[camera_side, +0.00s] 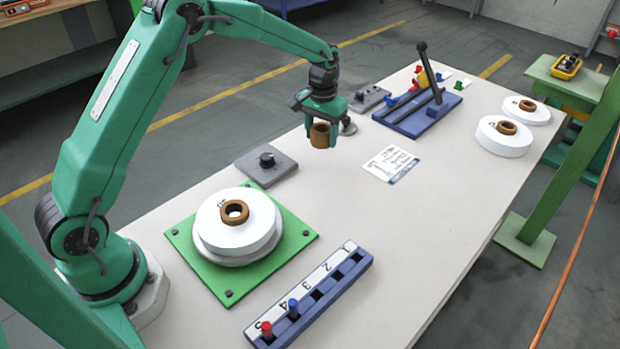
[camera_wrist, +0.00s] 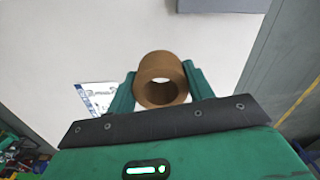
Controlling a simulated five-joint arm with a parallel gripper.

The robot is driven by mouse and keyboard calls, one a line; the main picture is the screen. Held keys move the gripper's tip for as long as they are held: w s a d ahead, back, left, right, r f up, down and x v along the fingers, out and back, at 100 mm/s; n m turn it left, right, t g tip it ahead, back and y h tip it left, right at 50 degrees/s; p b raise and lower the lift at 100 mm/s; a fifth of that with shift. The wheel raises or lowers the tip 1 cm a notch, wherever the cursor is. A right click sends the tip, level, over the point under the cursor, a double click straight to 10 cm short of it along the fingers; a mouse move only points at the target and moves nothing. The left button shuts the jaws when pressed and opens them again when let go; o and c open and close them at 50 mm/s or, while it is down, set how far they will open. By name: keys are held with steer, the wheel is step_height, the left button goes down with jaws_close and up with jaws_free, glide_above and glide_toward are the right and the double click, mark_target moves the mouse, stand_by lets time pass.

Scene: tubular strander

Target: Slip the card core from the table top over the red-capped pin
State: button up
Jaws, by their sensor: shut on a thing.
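The card core, a short brown tube (camera_side: 319,137), is held between the green fingers of my gripper (camera_side: 320,128), which is shut on it. It hangs above the table, beyond the grey plate with a black knob. In the wrist view the core (camera_wrist: 150,66) sits between both fingers (camera_wrist: 160,90), its round hole facing the camera. A red-capped pin (camera_side: 267,328) stands in the numbered blue rack at the near edge, by the number 5. The core is well apart from this pin.
A blue-capped pin (camera_side: 293,307) stands beside it in the rack (camera_side: 330,280). White reels (camera_side: 236,222) with a brown core sit on a green plate (camera_side: 180,236). A grey knob plate (camera_side: 283,170), printed card (camera_side: 390,164), lever block (camera_side: 420,118) and more white reels (camera_side: 503,140) occupy the table.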

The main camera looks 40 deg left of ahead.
steer(key=s+d+r, duration=0.3)
steer(key=d+r, duration=0.1)
steer(key=d, duration=0.3)
steer(key=shift+s+r, duration=0.35)
steer(key=shift+r, duration=0.05)
steer(key=shift+d, duration=0.2)
